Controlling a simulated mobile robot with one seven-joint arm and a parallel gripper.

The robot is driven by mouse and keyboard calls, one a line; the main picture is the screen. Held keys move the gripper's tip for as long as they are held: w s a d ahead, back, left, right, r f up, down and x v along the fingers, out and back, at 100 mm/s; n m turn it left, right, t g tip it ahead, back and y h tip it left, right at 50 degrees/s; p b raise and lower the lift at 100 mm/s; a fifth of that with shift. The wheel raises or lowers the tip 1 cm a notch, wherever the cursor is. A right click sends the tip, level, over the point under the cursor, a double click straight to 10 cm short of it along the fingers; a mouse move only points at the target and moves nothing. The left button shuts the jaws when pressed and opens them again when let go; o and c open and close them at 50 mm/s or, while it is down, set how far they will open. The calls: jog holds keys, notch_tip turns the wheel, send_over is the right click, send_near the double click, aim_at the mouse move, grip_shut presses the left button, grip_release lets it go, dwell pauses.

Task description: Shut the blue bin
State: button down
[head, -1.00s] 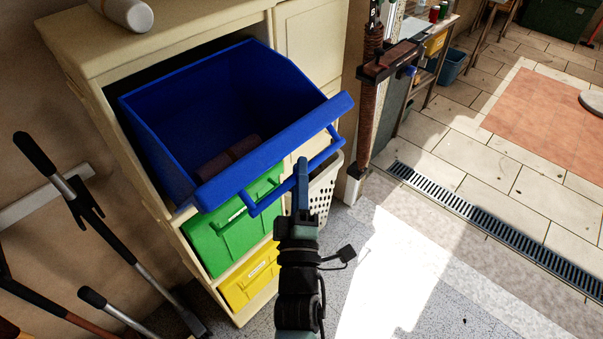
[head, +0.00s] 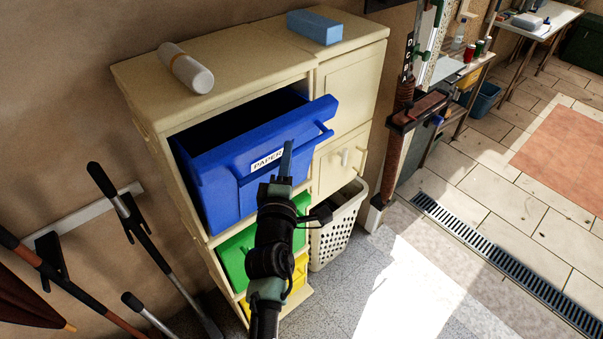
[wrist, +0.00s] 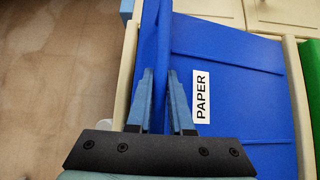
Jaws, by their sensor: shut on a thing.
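The blue bin (head: 225,165) is a tilt-out bin in the cream cabinet, with a white PAPER label (head: 267,160) on its front. Its top still leans out and a dark gap shows above it. The label also shows in the wrist view (wrist: 201,97), turned sideways. My gripper (head: 287,152) is at the bin's front, beside the label. In the wrist view its two fingers (wrist: 160,85) are on either side of the bin's blue bar handle (wrist: 164,40), shut on it.
The cream cabinet (head: 245,62) carries a white roll (head: 187,68) and a light blue block (head: 314,27) on top. A green bin (head: 233,262) and a yellow bin sit below. A white basket (head: 337,228) stands right. Long-handled tools (head: 135,215) lean at left.

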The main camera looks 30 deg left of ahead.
aim_at(264, 129)
jog(key=shift+n+g, duration=0.3)
jog(key=shift+n, duration=0.2)
jog(key=a, duration=0.2)
jog(key=w+a+r, duration=0.2)
jog(key=a, duration=0.1)
jog(key=shift+a, duration=0.3)
jog(key=shift+w+a+r+b, duration=0.15)
jog(key=shift+a+r, duration=0.05)
jog(key=shift+a, duration=0.2)
jog(key=shift+w+a+r+b, duration=0.15)
jog(key=shift+a+r, duration=0.05)
jog(key=shift+a, duration=0.2)
jog(key=c, duration=0.8)
grip_release()
jog(key=b+v, duration=0.2)
jog(key=v, duration=1.1)
jog(key=shift+r, duration=0.15)
